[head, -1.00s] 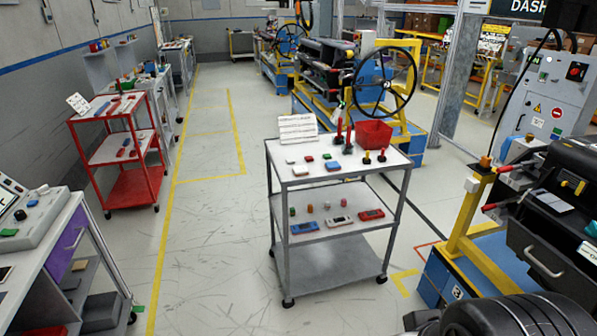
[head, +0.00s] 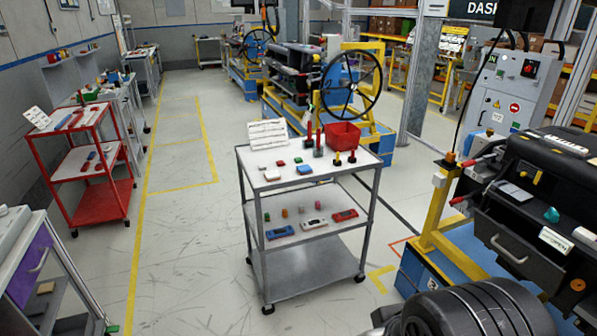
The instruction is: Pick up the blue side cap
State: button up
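A grey trolley (head: 248,166) stands in the middle of the head view. A small blue piece (head: 305,170) lies on its top shelf, beside a white piece (head: 271,176) and near small red and green pieces. A longer blue piece (head: 280,232) lies on its middle shelf, beside a grey-white one and a red one. I cannot tell from their shapes which blue piece is the side cap. My gripper is not in view; only a dark, rounded part that looks like my arm shows at the bottom right.
A red bin (head: 343,135) and a white sign (head: 268,133) stand at the trolley's back edge. A red trolley (head: 110,192) is at left, a purple-drawer bench (head: 30,262) at lower left. A dashboard workstation (head: 520,225) stands right. Floor left of the trolley is clear.

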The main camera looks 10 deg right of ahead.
aim_at(304, 169)
jog(key=z, duration=2.5)
jog(key=u, duration=2.4)
jog(key=i+l, duration=0.15)
jog(key=i, duration=0.5)
jog(key=i+l, duration=0.15)
jog(key=i, duration=0.5)
jog(key=i+l, duration=0.15)
jog(key=i, duration=0.5)
jog(key=i+l, duration=0.1)
jog(key=i, duration=0.55)
